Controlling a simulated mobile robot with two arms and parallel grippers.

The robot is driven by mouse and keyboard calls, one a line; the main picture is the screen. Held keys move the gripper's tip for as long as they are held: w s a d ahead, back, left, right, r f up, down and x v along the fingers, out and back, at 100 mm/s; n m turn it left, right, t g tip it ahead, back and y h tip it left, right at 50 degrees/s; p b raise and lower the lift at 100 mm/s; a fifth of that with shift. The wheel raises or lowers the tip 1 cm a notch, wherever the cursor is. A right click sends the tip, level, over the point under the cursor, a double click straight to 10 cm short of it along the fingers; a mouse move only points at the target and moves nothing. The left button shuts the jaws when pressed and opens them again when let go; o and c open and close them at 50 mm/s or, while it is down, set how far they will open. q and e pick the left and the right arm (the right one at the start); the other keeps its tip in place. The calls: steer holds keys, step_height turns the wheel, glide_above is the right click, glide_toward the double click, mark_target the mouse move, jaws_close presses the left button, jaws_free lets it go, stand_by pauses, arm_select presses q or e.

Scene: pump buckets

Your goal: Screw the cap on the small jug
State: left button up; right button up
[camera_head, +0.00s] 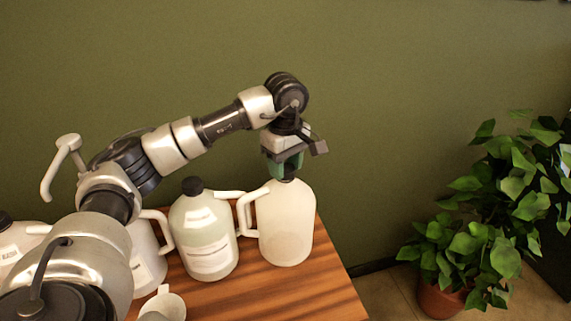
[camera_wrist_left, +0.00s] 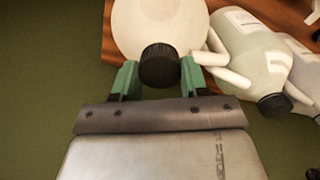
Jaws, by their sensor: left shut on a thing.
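The small jug (camera_head: 285,226) is a pale, translucent jug with a handle on its left side, standing upright at the right end of the table. My left gripper (camera_head: 287,166) points down over its neck. In the left wrist view the green fingers of the gripper (camera_wrist_left: 159,78) are on both sides of the black cap (camera_wrist_left: 160,64), shut on it. The cap sits over the mouth of the jug (camera_wrist_left: 150,22). The fingers hide the neck, so I cannot tell how far the cap is threaded. My right gripper is not in view.
A capped, labelled jug (camera_head: 205,232) stands just left, its handle close to the small jug's. More white jugs (camera_head: 148,256) and a small white cup (camera_head: 168,303) are further left. The wooden table (camera_head: 310,300) is bare in front. A potted plant (camera_head: 440,298) stands on the floor at right.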

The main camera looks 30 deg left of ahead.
arm_select(q)
steer(key=m, duration=0.3)
steer(key=shift+f+b, duration=0.1)
steer(key=shift+b, duration=0.25)
steer(key=m, duration=0.5)
steer(key=m+b, duration=0.1)
steer(key=m, duration=0.6)
steer(key=o, duration=1)
